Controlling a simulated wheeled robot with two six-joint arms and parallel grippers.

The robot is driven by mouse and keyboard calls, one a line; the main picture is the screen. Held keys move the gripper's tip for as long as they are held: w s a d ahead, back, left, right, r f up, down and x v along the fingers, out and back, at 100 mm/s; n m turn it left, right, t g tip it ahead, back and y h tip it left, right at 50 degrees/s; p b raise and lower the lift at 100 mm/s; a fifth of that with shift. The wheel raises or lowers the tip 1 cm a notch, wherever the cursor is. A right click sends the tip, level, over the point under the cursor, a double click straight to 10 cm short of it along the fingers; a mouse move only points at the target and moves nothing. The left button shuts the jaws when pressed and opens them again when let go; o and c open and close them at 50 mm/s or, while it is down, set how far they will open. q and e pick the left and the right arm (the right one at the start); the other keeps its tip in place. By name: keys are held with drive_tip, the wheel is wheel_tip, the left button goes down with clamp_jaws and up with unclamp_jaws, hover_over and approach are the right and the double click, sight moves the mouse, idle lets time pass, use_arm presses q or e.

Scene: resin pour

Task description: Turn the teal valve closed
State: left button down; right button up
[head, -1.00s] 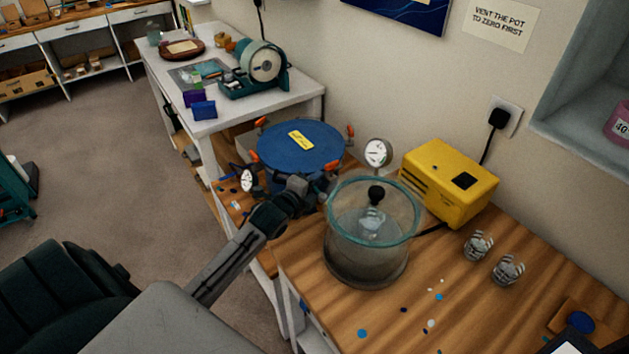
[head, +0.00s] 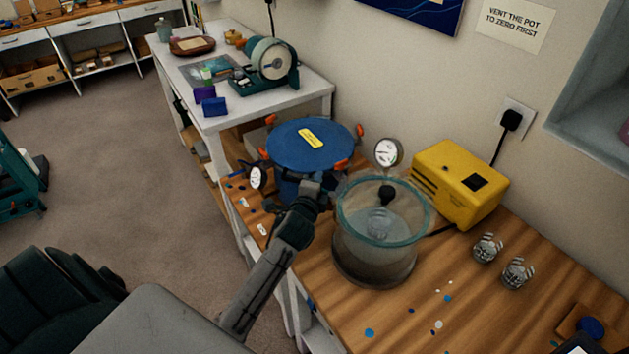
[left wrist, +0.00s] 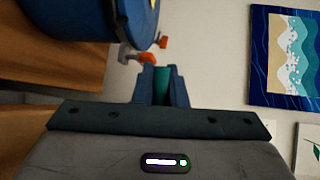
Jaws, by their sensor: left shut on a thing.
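The teal valve (left wrist: 162,85) shows as a teal piece between the fingers of my left gripper (left wrist: 161,84) in the left wrist view. The fingers are shut on it. In the head view, my left gripper (head: 324,184) is at the front right side of the blue-lidded pot (head: 305,180), and the valve is hidden behind it. The pot's blue side also shows at the upper left of the wrist view (left wrist: 90,20), with orange clamps by it. My right gripper is not in view.
A clear chamber with a teal rim (head: 382,240) stands just right of my left gripper. A gauge (head: 387,153) and a yellow box (head: 460,185) are behind it. Two striped clear pieces (head: 487,249) stand at right.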

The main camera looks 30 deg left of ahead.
use_arm(q)
drive_tip(key=n+y, duration=0.1)
drive_tip(key=s+n+g+y+b, duration=0.1)
drive_tip(key=shift+a+f+y, duration=0.15)
drive_tip(key=shift+f+y, duration=0.05)
drive_tip(key=shift+y, duration=0.2)
drive_tip(key=shift+s+a+r+n+g+y+b, duration=0.1)
drive_tip(key=shift+s+n+g+y+b, duration=0.4)
drive_tip(key=shift+n+g+y+b, duration=0.3)
drive_tip(key=shift+y, duration=0.3)
drive_tip(key=c, duration=1.5)
unclamp_jaws()
